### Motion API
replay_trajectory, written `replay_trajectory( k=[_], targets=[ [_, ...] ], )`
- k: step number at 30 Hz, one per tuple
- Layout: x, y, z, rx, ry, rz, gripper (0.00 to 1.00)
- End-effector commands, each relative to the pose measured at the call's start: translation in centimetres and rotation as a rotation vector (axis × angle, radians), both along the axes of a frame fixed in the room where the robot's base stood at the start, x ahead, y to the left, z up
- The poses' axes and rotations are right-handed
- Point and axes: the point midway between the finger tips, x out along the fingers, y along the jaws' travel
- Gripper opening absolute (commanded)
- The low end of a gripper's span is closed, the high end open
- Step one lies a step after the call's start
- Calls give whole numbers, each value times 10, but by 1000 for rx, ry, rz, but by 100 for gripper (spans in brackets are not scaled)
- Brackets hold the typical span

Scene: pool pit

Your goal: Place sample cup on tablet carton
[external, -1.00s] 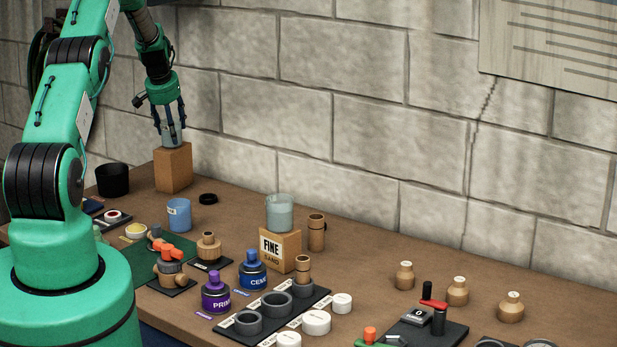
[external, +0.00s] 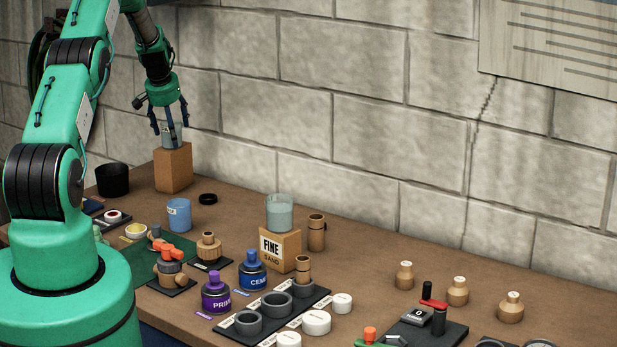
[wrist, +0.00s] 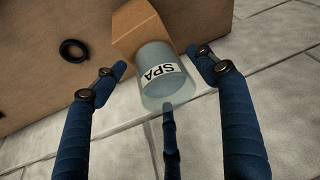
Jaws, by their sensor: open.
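A grey-blue, see-through sample cup (external: 172,137) stands upright on top of the brown tablet carton (external: 173,172) at the back left. In the wrist view the cup (wrist: 155,92) shows a white label reading "SPA", and the carton (wrist: 140,30) lies under it. My gripper (external: 170,126) is open above the carton, with its blue fingers spread around the cup. In the wrist view the fingertips stand apart from the cup's left and right sides; a third finger crosses near its rim, and I cannot tell whether it touches.
A black pot (external: 112,180), a blue cup (external: 179,214) and a black ring (external: 208,198) are near the carton. Another see-through cup (external: 279,212) stands on a "FINE SAND" box (external: 280,250). Bottles and a ring tray crowd the front; the block wall is close behind.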

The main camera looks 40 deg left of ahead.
Motion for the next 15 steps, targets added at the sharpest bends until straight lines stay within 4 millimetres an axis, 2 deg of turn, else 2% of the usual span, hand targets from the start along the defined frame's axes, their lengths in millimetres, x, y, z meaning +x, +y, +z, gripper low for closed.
replay_trajectory(
  k=[8,15],
  targets=[
    [-4,-1,14,1,-2,0,72],
    [-12,-5,37,1,-2,0,72]
  ],
)
